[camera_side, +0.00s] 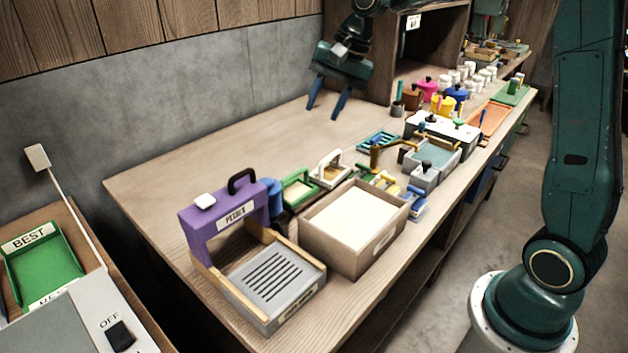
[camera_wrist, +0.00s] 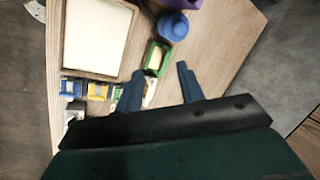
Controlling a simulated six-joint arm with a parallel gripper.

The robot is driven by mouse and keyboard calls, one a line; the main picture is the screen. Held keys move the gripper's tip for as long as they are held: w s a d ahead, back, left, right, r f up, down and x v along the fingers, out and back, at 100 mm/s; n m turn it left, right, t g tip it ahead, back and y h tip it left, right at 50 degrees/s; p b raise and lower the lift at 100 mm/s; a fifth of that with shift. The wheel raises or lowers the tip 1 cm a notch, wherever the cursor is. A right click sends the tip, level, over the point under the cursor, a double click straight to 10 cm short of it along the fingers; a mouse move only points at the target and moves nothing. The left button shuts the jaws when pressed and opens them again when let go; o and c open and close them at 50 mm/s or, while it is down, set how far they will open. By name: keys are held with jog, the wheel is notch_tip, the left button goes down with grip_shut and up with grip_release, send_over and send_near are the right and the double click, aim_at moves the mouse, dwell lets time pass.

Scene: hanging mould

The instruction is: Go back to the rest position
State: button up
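My gripper (camera_side: 327,104) is in the upper middle of the side view, above the back of the wooden workbench (camera_side: 180,160). Its two blue fingers point down and stand apart, with nothing seen between them. In the wrist view, my gripper (camera_wrist: 158,82) also shows two spread fingers over the bench, near a green-framed tray (camera_wrist: 157,58). No hanging mould can be clearly made out in either view.
A purple press (camera_side: 222,218), a cardboard-coloured box (camera_side: 350,228) and a green tray (camera_side: 298,188) stand at the bench's front. Pots, cups and small tools crowd the right side (camera_side: 445,100). A wooden cabinet (camera_side: 430,40) stands behind. The back left bench surface is clear.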

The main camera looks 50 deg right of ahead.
jog(key=s+a+r+n+t+h, duration=0.1)
jog(key=s+a+r+n, duration=0.15)
jog(key=s, duration=0.55)
jog(key=s+a+r+n, duration=0.1)
jog(key=s+r+n, duration=0.15)
jog(key=s, duration=0.45)
jog(key=s+f+n, duration=0.2)
jog(key=s+n, duration=0.1)
jog(key=s, duration=0.3)
jog(key=s+f+n+t+h, duration=0.1)
jog(key=s+f+n, duration=0.1)
jog(key=s, duration=0.5)
jog(key=shift+s+d+f+n+h, duration=0.2)
jog(key=shift+f+n+h, duration=0.1)
jog(key=shift+n, duration=0.1)
